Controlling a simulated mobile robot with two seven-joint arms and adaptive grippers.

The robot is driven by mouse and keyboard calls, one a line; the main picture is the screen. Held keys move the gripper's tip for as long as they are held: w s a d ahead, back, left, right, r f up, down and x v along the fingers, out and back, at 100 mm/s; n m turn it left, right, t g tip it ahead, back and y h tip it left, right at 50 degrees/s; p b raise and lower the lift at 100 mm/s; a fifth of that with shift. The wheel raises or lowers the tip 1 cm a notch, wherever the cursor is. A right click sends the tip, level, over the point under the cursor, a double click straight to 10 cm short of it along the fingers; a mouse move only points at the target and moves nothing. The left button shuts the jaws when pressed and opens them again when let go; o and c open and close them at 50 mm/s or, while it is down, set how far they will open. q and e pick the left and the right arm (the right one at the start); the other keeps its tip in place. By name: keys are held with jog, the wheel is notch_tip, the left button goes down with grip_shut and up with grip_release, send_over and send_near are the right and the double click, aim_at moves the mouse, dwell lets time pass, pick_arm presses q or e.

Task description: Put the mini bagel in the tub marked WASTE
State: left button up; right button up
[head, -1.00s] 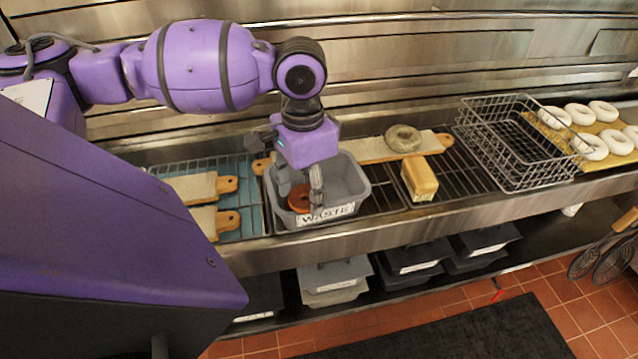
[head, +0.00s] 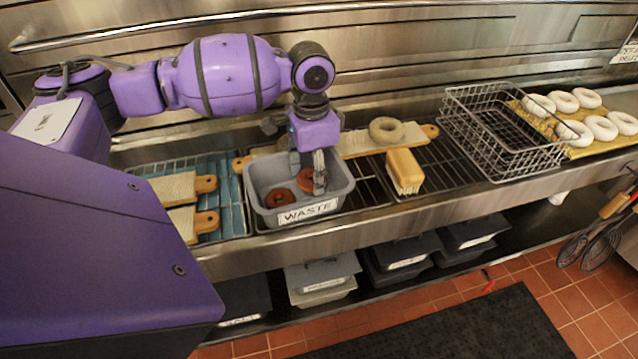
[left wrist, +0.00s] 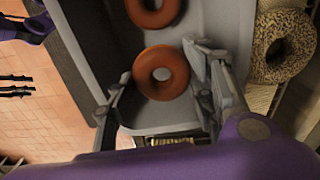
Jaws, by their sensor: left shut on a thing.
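The grey tub marked WASTE (head: 291,215) stands on the wire rack. My left gripper (head: 307,180) is inside it, toward its right side. In the left wrist view my left gripper (left wrist: 157,97) has a finger on each side of a small brown bagel (left wrist: 160,72), taken as the mini bagel, and is shut on it. This bagel also shows in the head view (head: 304,180). A second brown bagel (head: 278,198) lies in the tub beside it. I cannot tell whether the held bagel touches the tub floor. My right gripper is out of view.
A seeded bagel (head: 386,130) lies on a board (head: 356,143) behind the tub. A wooden-backed brush (head: 404,170) stands to the right. A wire basket (head: 478,140) and white rings (head: 602,127) on a board are farther right. Two boards lie left of the tub.

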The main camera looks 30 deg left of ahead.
pick_arm(q)
jog(key=shift+w+f, duration=0.4)
jog(key=shift+w+d+f, duration=0.1)
jog(key=shift+w+f, duration=0.05)
jog(key=shift+f, duration=0.75)
jog(key=shift+w+d+f, duration=0.1)
jog(key=shift+f, duration=0.8)
jog(key=shift+f, duration=0.15)
jog(key=o, duration=1.1)
notch_tip(320, 180, up, 12)
jog(key=shift+r, duration=0.15)
